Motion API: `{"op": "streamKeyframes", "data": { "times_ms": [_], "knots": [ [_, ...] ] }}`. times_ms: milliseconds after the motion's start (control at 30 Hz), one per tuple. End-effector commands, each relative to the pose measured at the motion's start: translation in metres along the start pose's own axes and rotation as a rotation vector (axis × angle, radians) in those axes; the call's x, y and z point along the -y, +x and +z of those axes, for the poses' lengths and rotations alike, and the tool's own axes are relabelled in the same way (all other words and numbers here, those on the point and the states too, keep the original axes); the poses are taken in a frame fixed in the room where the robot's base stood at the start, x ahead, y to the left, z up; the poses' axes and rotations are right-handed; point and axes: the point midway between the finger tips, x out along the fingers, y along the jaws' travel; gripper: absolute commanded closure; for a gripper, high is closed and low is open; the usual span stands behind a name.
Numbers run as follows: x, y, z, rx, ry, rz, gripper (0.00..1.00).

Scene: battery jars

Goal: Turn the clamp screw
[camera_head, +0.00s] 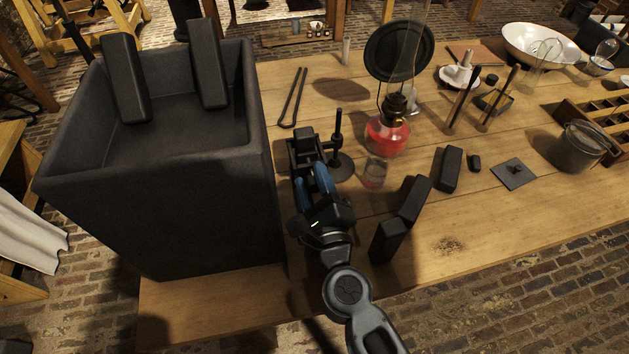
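A dark clamp-like device (303,152) with a block at its top stands on the table just right of the large black box. Beside it is a dark upright rod on a round base (341,166). I cannot make out the clamp screw clearly; my gripper may hide it. My gripper (313,178) has blue fingers and reaches away from me, right up to the near side of the clamp. The two fingers look apart, but their tips overlap the dark clamp. I cannot tell whether they touch or hold anything.
The tall black box (160,200) fills the left. A red oil lamp (387,136) and a small glass (374,174) stand to the right of the clamp. Several dark blocks (414,199) stand right of my arm. The table (480,225) is clear at the front right.

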Motion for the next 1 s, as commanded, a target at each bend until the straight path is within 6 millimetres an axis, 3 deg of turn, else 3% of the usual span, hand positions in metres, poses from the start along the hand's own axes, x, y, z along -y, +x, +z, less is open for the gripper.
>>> {"op": "streamKeyframes", "data": {
  "times_ms": [167, 467, 1000],
  "knots": [
    [0.000, 0.000, -0.001, -0.003, 0.000, -0.001, 0.38],
    [0.000, -0.003, -0.003, -0.005, 0.000, -0.001, 0.38],
    [-0.001, -0.073, -0.003, -0.005, 0.000, -0.001, 0.38]
  ]
}}
